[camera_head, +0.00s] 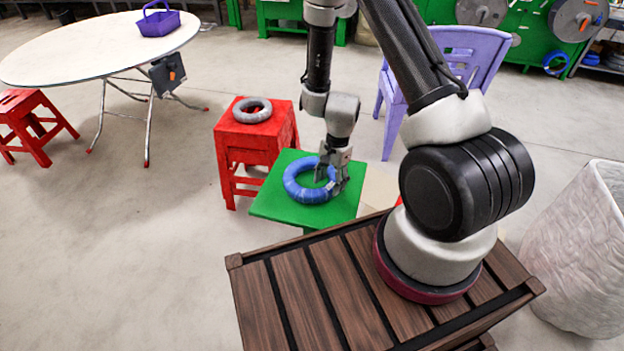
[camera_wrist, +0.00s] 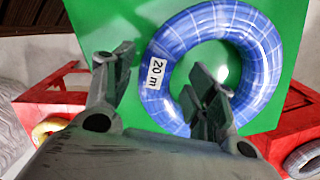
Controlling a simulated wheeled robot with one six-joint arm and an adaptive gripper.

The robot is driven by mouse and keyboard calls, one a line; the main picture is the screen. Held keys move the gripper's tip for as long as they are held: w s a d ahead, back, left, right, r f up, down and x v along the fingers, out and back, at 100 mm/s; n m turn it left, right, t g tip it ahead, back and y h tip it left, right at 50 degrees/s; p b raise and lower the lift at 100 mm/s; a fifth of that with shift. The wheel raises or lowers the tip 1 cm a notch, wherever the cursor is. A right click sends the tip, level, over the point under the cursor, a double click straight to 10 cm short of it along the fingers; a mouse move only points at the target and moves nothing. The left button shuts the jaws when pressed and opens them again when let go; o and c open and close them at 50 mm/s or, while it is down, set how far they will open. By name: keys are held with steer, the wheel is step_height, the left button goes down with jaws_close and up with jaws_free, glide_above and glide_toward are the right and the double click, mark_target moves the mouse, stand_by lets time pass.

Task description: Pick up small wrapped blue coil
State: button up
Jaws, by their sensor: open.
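The wrapped blue coil (camera_head: 303,187) lies flat on a green stool top (camera_head: 264,204) in the head view. In the wrist view the coil (camera_wrist: 187,42) shows a white label reading "20 m" on its left side. My gripper (camera_head: 331,183) points down over the coil's right side. I cannot tell whether the fingers touch the coil.
A red stool (camera_head: 256,137) bearing a grey coil (camera_head: 252,111) stands behind and left. A purple chair (camera_head: 470,55) is behind my arm. A white round table (camera_head: 85,50) with a purple basket (camera_head: 158,22) is at far left. A white bin (camera_head: 580,250) stands at right.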

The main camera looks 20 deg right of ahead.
step_height(320, 180, down, 3)
steer(key=shift+a+r, duration=0.15)
steer(key=shift+r, duration=0.05)
jaws_close()
steer(key=shift+r, duration=0.15)
